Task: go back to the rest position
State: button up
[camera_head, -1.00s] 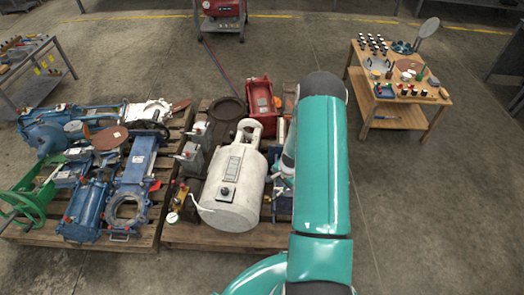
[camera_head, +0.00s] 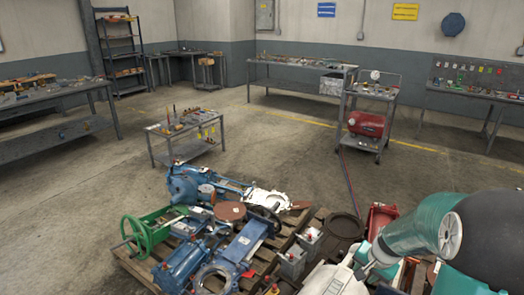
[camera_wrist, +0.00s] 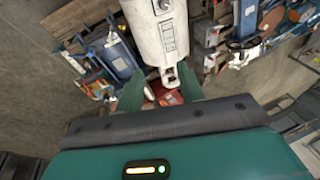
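My gripper (camera_wrist: 160,90) shows in the wrist view as two teal fingers standing apart, with a gap between them. It looks open and empty. A white tank (camera_wrist: 160,35) with a handle at its end lies beyond the fingers; I cannot tell the exact distance. In the head view the tank (camera_head: 335,281) is cut by the lower edge. My teal arm fills the lower right of the head view, and the fingers cannot be made out there.
Blue machine parts (camera_head: 240,245) and a green handwheel frame (camera_head: 150,228) crowd the pallets at the lower front. A small grey table (camera_head: 185,148), a cart with a red compressor (camera_head: 367,123) and workbenches (camera_head: 300,69) stand behind. Open floor lies on the left.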

jog(key=s+a+r+n, duration=0.2)
jog(key=s+a+r, duration=0.2)
jog(key=r, duration=0.3)
jog(key=s+a+r+n, duration=0.2)
jog(key=s+a+r, duration=0.1)
jog(key=a+r, duration=0.3)
jog(key=s+a+r+n+t, duration=0.1)
jog(key=s+a+r+n, duration=0.1)
jog(key=s+r, duration=0.2)
jog(key=s+a+r+n+t, duration=0.1)
jog(key=s+r, duration=0.4)
jog(key=s, duration=0.6)
jog(key=shift+s+a+n+h, duration=0.15)
jog(key=shift+a+n+h, duration=0.15)
jog(key=shift+a+n, duration=0.45)
jog(key=shift+d, duration=0.15)
